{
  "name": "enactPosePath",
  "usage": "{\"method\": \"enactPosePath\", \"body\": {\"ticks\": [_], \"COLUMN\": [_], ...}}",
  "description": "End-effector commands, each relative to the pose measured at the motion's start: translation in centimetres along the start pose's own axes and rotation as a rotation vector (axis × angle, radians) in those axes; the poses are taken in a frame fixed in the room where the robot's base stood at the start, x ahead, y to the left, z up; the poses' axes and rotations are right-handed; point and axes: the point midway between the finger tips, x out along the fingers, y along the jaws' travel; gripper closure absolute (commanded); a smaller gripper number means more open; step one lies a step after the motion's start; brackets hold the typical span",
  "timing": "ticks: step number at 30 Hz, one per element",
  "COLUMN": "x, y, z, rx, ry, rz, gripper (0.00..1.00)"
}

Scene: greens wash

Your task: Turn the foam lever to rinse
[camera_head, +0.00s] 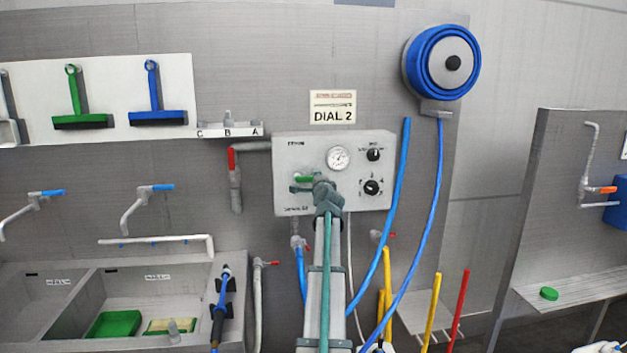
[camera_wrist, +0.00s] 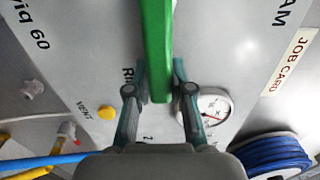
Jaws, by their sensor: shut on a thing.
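The grey control box (camera_head: 285,150) is on the wall in the middle of the head view. Its green foam lever (camera_head: 303,179) sticks out at the lower left of the box, partly hidden by my gripper (camera_head: 320,187). In the wrist view the green lever (camera_wrist: 157,40) runs from the top edge down between the fingers of my gripper (camera_wrist: 160,72). My gripper is shut on the lever. Part of a label starting "RI" shows beside the left finger, the rest hidden. "VENT" and the end of a word, "AM", are printed elsewhere on the panel.
The box carries a gauge (camera_head: 338,158) and two black knobs (camera_head: 372,187). A blue hose reel (camera_head: 444,62) hangs at the upper right, with blue hoses running down to the right of my arm. A red-handled valve (camera_head: 231,158) is just left of the box. A sink (camera_head: 75,280) stands lower left.

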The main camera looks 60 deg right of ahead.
Motion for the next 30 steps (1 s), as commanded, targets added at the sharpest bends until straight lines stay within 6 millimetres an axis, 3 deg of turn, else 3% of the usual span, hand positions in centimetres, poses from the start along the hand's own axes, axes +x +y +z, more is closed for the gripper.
{"method": "enactPosePath", "body": {"ticks": [2,3,7,20,26,30], "x": [0.0,0.0,0.0,-0.5,-2.7,-5.3], "y": [0.0,0.0,0.0,0.0,0.0,0.0], "z": [0.0,0.0,0.0,0.0,0.0,0.1], "rx": [0.007,0.007,0.005,0.001,0.001,0.001], "ry": [-0.001,-0.001,-0.001,0.000,0.000,0.001], "rz": [-0.001,-0.001,0.000,0.000,-0.001,-0.002], "gripper": [1.00,0.74,0.52,0.52,0.52,0.52]}}
